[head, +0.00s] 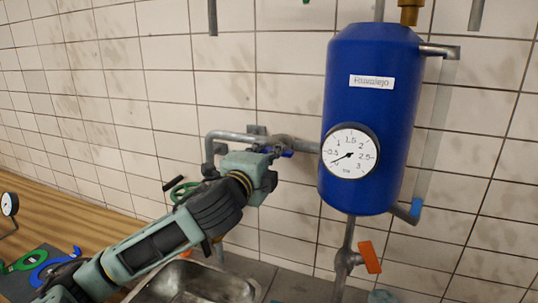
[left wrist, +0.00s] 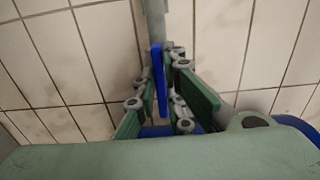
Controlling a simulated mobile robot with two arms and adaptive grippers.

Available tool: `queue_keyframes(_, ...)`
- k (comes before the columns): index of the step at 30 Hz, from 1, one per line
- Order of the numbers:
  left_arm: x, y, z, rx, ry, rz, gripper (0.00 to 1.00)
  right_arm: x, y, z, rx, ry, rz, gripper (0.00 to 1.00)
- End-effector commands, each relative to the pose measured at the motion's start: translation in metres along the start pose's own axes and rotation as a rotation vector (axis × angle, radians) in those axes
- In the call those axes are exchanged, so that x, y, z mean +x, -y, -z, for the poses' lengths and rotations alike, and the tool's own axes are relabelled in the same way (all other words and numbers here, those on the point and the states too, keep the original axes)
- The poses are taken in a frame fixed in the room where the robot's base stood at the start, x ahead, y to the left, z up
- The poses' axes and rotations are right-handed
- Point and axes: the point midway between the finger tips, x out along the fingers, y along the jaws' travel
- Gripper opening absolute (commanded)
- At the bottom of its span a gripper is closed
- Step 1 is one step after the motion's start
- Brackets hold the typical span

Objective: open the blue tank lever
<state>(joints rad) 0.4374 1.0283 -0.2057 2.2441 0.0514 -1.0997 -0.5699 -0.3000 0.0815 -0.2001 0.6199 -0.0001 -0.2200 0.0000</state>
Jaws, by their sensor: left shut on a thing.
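The blue tank (head: 370,105) hangs on the tiled wall, with a white label and a round gauge (head: 350,151). A grey pipe (head: 236,135) runs from the tank's left side. A small blue lever (head: 288,153) sits on this pipe, left of the gauge. My left gripper (head: 270,153) is at the lever, its fingers mostly hidden behind its own body in the head view. In the left wrist view the blue lever (left wrist: 158,72) lies between the green finger pads, and the gripper is shut on it. My right gripper is not in view.
An orange lever (head: 369,256) is on the pipe below the tank. A metal sink (head: 195,283) is under my left arm. A wooden counter (head: 50,228) runs along the left wall. A green valve wheel (head: 183,191) is close left of the gripper.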

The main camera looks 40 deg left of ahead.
Motion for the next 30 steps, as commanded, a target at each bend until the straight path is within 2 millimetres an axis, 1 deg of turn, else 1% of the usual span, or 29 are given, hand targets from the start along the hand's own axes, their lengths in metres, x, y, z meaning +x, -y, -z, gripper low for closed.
queue_keyframes(3, 0.0, -0.003, 0.001, -0.006, -0.001, -0.007, 0.0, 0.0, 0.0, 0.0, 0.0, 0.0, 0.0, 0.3)
queue_keyframes(4, 0.0, -0.003, 0.001, -0.006, -0.001, -0.007, 0.12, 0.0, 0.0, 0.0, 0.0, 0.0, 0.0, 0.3)
queue_keyframes(9, 0.0, -0.002, 0.0, -0.004, -0.001, -0.005, 0.27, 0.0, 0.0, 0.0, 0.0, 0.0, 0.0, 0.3)
queue_keyframes(10, 0.0, -0.002, 0.0, -0.004, -0.001, -0.005, 0.28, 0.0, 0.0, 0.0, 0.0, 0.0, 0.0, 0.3)
queue_keyframes(17, 0.0, -0.001, 0.0, -0.002, -0.001, -0.002, 0.28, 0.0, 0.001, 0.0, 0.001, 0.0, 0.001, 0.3)
queue_keyframes(20, -0.003, -0.001, 0.0, -0.001, -0.001, -0.002, 0.28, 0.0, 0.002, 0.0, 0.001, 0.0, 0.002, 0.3)
queue_keyframes(23, -0.015, -0.001, 0.0, 0.001, -0.002, -0.002, 0.28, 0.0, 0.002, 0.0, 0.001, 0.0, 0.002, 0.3)
queue_keyframes(30, -0.054, -0.003, 0.001, 0.001, -0.003, -0.005, 0.28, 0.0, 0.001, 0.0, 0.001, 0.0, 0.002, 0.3)
